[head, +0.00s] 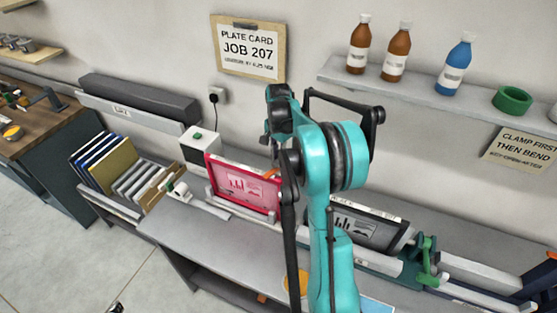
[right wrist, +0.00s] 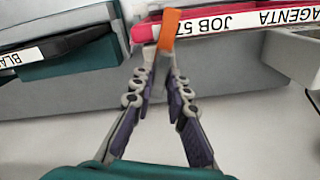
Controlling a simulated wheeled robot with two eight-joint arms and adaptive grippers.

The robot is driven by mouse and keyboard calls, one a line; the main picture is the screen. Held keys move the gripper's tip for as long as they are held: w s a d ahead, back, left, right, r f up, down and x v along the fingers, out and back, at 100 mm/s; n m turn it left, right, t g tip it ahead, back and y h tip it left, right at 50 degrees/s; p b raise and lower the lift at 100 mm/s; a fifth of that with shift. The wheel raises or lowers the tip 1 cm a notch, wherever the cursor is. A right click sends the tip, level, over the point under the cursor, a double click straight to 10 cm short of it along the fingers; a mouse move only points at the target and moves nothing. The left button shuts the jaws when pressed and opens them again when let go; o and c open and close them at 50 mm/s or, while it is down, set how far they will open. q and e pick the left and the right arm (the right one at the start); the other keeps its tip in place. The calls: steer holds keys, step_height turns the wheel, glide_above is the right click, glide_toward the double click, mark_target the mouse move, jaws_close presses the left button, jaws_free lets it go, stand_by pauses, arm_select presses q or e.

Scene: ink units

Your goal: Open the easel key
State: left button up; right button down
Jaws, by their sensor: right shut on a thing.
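My right gripper (right wrist: 152,50) has its fingertips together on an orange tab (right wrist: 168,30), which may be the easel key. The tab sits at the edge of a magenta unit (right wrist: 240,24) labelled "JOB 57" and "MAGENTA". In the head view the magenta unit (head: 244,186) stands tilted on the grey bench, with the orange tab (head: 270,173) at its upper right corner. My teal right arm hides the right gripper's fingers there. A small dark tip, perhaps my left gripper (head: 117,308), shows at the bottom edge.
A dark unit (head: 365,229) stands right of the magenta one, near a green clamp (head: 427,262). A rack of plates (head: 112,164) and a white box (head: 200,147) stand left. Bottles (head: 397,52) line a wall shelf. The bench front (head: 210,240) is clear.

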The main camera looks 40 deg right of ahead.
steer(key=m+b, duration=0.1)
steer(key=m, duration=0.2)
steer(key=shift+m, duration=0.4)
steer(key=m+b, duration=0.1)
steer(key=m, duration=0.2)
steer(key=shift+b, duration=0.35)
steer(key=m, duration=0.4)
steer(key=shift+b, duration=0.4)
steer(key=shift+m+b, duration=0.3)
steer(key=shift+m, duration=1.1)
steer(key=c, duration=1.5)
jaws_free()
